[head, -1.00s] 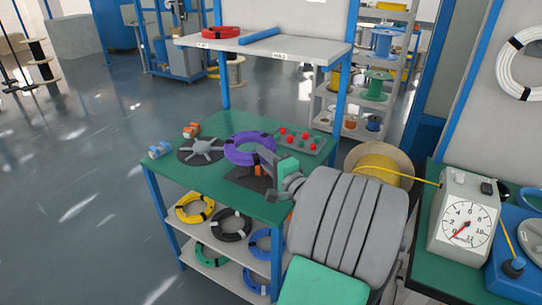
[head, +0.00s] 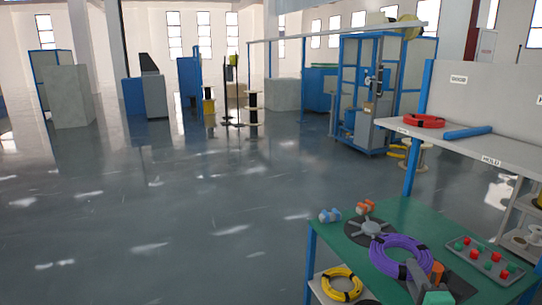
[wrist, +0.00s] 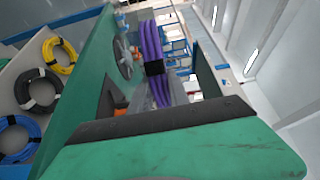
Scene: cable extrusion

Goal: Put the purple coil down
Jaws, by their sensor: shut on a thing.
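The purple coil (head: 394,249) with black ties is over the green worktop (head: 407,212), at the lower right of the head view. My gripper (head: 422,276) is shut on the coil's near side. In the wrist view the coil (wrist: 153,42) is seen edge-on beyond the green and black finger. I cannot tell whether its underside touches the worktop. A dark round disc with a grey spoked hub (head: 370,228) lies just left of and behind the coil.
Blue-and-grey (head: 330,216) and orange-and-grey (head: 366,207) pieces sit by the worktop's back left. A tray of red and green knobs (head: 484,258) is on the right. A yellow coil (head: 342,284) lies on the shelf below. A red coil (head: 424,121) and blue tube (head: 467,132) are on the upper shelf.

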